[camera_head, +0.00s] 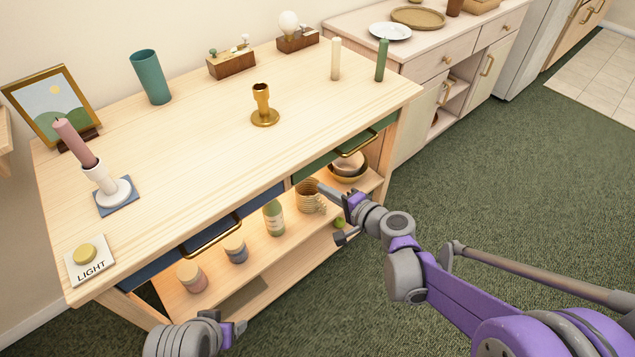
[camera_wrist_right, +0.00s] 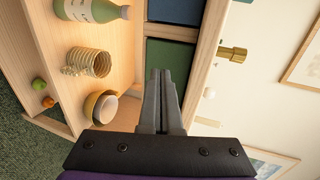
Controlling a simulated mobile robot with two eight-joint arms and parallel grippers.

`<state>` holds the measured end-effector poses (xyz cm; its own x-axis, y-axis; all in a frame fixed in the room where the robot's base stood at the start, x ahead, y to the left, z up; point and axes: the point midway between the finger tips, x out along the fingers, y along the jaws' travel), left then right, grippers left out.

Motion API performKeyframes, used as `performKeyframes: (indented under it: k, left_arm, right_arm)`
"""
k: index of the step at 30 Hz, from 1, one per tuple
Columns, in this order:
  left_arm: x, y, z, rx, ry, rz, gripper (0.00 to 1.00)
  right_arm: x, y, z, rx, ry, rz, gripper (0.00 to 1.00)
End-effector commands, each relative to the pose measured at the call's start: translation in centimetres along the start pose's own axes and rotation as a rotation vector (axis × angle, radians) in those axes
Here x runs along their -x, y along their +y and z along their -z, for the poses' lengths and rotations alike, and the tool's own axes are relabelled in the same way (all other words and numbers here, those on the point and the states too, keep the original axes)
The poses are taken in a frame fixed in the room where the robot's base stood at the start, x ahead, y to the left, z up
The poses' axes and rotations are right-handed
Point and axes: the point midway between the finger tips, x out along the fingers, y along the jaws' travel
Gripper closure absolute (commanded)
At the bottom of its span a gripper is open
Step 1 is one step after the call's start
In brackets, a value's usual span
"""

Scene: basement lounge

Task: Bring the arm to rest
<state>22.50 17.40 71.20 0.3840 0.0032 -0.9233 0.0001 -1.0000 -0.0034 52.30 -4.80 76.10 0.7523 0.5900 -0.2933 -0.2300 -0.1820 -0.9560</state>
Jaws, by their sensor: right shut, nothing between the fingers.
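My right gripper (camera_head: 322,189) is in front of the wooden table's open lower shelf, just below the drawer with a brass handle. Its fingers are shut together and empty. In the right wrist view the shut fingers (camera_wrist_right: 160,75) point at the drawer fronts, with nothing between them. I cannot tell from these views whether the fingertips touch the table. Part of my left arm, with what looks like its gripper (camera_head: 234,332), shows at the bottom edge of the head view; its finger state is unclear.
The table top (camera_head: 190,140) bears a brass candle holder (camera_head: 264,112), a pink candle (camera_head: 75,142) in a white holder, white and green candles, and a LIGHT button (camera_head: 88,258). The shelf holds a bottle (camera_head: 273,218), jars, a ribbed basket and bowls. Green carpet (camera_head: 480,170) is clear on the right.

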Motion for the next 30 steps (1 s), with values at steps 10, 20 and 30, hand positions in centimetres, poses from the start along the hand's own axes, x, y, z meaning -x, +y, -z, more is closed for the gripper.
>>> performKeyframes:
  k: [10,20,30]
  left_arm:
    - [1.5,0.0,0.5,0.000,0.005,0.000,0.28]
    - [1.5,0.0,0.5,0.000,0.006,0.000,0.28]
    - [1.5,0.0,0.5,0.000,0.006,0.000,0.28]
  right_arm:
    - [6.0,-0.1,0.0,0.001,0.001,0.000,1.00]
    - [6.7,0.0,0.0,0.003,-0.001,-0.002,1.00]
    - [12.6,3.4,-5.9,0.344,-0.105,-0.323,1.00]
